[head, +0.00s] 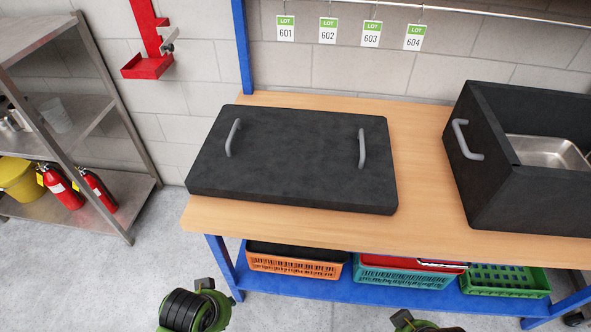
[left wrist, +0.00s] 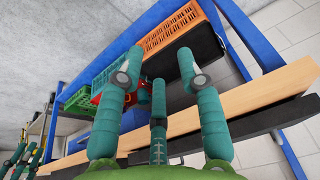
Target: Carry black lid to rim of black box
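The black lid (head: 290,160) is a thick flat slab with two grey upright handles. It lies flat on the left part of the wooden table. The open-topped black box (head: 520,160) stands at the right end, apart from the lid, with a grey handle on its left face and a metal pan inside. My left gripper (left wrist: 160,72) has teal fingers spread open, with nothing between them. The lid's dark edge (left wrist: 265,120) shows beyond the tabletop in the left wrist view. My right gripper (left wrist: 22,157) shows small at that view's left edge, its fingers apart. Neither gripper's fingers show in the head view.
The wooden table (head: 415,150) is bare between lid and box. Orange (head: 295,266), teal (head: 405,277) and green (head: 505,281) crates sit on its blue lower shelf. A metal rack (head: 75,110) with fire extinguishers stands left. Lot tags hang from a rail behind.

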